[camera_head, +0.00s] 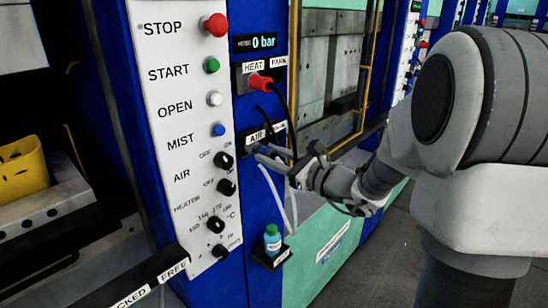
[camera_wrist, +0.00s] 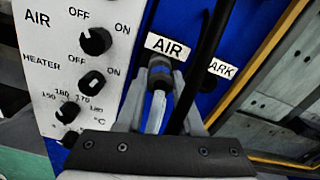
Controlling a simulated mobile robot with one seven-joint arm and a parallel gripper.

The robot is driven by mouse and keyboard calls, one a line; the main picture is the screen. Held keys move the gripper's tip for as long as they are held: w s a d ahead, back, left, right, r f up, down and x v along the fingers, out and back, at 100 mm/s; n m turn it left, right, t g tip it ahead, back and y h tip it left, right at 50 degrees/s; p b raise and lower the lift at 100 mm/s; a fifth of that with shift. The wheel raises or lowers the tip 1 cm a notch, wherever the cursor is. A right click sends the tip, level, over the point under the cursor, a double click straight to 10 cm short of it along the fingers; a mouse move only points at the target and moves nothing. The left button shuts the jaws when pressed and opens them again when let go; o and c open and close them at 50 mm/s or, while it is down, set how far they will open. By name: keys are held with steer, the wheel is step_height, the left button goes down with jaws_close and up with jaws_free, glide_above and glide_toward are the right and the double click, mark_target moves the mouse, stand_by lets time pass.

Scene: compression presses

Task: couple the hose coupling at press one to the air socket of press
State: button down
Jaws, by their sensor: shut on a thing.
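My gripper (camera_head: 262,153) is at the blue panel of the press, just below the AIR label (camera_head: 256,137). The air socket is hidden behind the coupling, and I cannot tell whether the two are joined.
A black cable (camera_wrist: 208,45) crosses right of the fingers, near the PARK label (camera_wrist: 222,69). A red plug (camera_head: 260,83) sits at the HEAT label. A small bottle (camera_head: 272,238) stands on a bracket below. Knobs (camera_head: 224,162) line the white panel at left.

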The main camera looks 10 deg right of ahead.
steer(key=shift+w+a, duration=0.3)
steer(key=shift+w, duration=0.15)
steer(key=shift+c, duration=2.3)
jaws_free()
steer(key=b+v, duration=0.1)
steer(key=v, duration=1.6)
steer(key=shift+s, duration=0.15)
steer(key=shift+r, duration=0.1)
